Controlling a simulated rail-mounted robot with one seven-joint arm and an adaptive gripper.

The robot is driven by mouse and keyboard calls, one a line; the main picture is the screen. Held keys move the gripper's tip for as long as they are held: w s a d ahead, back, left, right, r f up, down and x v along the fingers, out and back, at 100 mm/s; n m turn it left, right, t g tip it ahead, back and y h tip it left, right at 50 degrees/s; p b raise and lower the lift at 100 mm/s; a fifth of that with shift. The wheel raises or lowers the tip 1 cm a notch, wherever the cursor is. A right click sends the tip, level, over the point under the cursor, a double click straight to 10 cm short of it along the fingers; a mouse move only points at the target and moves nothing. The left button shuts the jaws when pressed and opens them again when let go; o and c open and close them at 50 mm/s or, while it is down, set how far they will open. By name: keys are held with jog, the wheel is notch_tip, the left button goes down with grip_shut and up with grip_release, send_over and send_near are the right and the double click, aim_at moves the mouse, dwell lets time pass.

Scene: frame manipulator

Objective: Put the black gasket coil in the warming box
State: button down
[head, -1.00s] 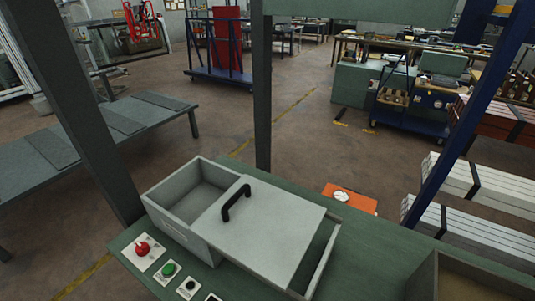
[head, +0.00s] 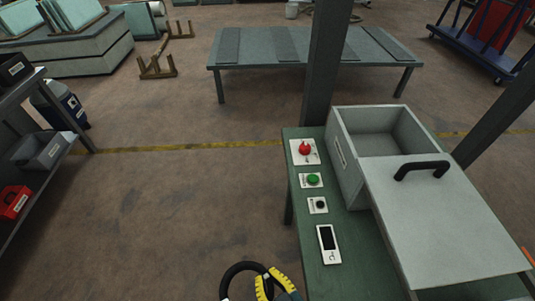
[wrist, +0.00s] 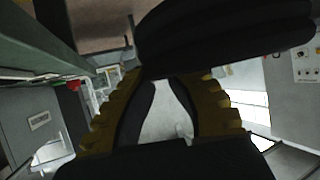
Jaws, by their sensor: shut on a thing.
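The warming box is the grey box (head: 345,165) on the green bench at the right in the head view. Its flat lid (head: 440,215) with a black handle is slid toward the front, so the rear part stands open and looks empty. My gripper (head: 266,272), with yellow ribbed fingers, is at the bottom edge of the head view, left of the bench and apart from the box. It is shut on the black gasket coil (head: 236,267), whose curved edge shows beside the fingers. In the wrist view the coil (wrist: 220,38) fills the top, across the fingertips (wrist: 165,82).
A panel with a red knob (head: 305,149), a green button (head: 313,180), a black button and a display lies along the bench's left edge. A post (head: 326,65) rises behind the box. A shelf with bins (head: 40,150) stands at far left. Open floor lies between.

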notch_tip(320, 180, up, 36)
jog(key=w+m+h+p, duration=0.2)
jog(key=p, duration=2.9)
jog(key=s+f+m+t+h, duration=0.1)
jog(key=s+f+m+h, duration=0.2)
jog(key=f, duration=1.4)
jog(key=shift+s+f+m+t+h, duration=0.2)
jog(key=shift+m+t+h, duration=0.1)
jog(key=shift+h, duration=0.1)
